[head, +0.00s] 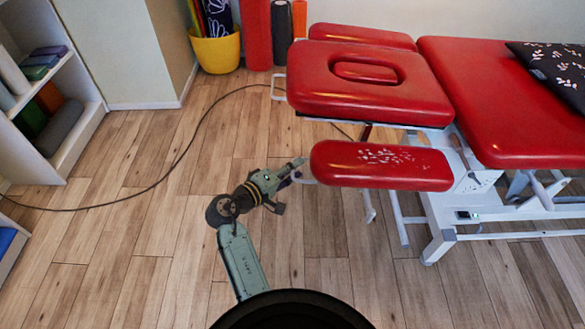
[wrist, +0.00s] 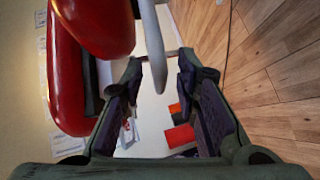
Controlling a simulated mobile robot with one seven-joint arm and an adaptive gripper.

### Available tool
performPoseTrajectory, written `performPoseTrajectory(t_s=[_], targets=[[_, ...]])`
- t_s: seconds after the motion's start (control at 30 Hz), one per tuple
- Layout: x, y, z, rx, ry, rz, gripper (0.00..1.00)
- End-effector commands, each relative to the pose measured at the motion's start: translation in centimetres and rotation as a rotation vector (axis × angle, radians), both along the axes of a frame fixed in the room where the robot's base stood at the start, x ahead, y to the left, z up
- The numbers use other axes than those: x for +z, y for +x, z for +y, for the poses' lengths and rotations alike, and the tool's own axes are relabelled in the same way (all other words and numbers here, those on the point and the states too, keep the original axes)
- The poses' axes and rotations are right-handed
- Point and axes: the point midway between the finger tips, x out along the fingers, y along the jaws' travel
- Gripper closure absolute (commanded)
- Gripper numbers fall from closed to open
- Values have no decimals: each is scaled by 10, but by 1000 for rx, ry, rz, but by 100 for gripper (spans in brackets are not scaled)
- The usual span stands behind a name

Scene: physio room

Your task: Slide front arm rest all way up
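The front arm rest (head: 380,166) is a long red pad with pale scuffs at the near left side of the treatment table. It sits lower than the red headrest (head: 370,85). My gripper (head: 298,167) is at the arm rest's left end, level with it. In the wrist view my gripper (wrist: 160,68) is open. A pale metal bar (wrist: 151,40) reaches down from the top edge and ends between the fingertips. Whether it touches a finger is not clear. A red pad (wrist: 95,22), apparently the arm rest, is beside the bar.
The far arm rest (head: 362,37) is beyond the headrest. The table's white frame (head: 440,215) stands at the right. A black cable (head: 170,172) crosses the wooden floor. A yellow bucket (head: 216,52) and a shelf (head: 45,90) are at the left. The floor around my arm is clear.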

Motion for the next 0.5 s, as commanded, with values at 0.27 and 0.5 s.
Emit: performPoseTrajectory(t_s=[0.27,0.5], targets=[[0,0,0,0,0,0,82],[0,0,1,1,0,0,98]])
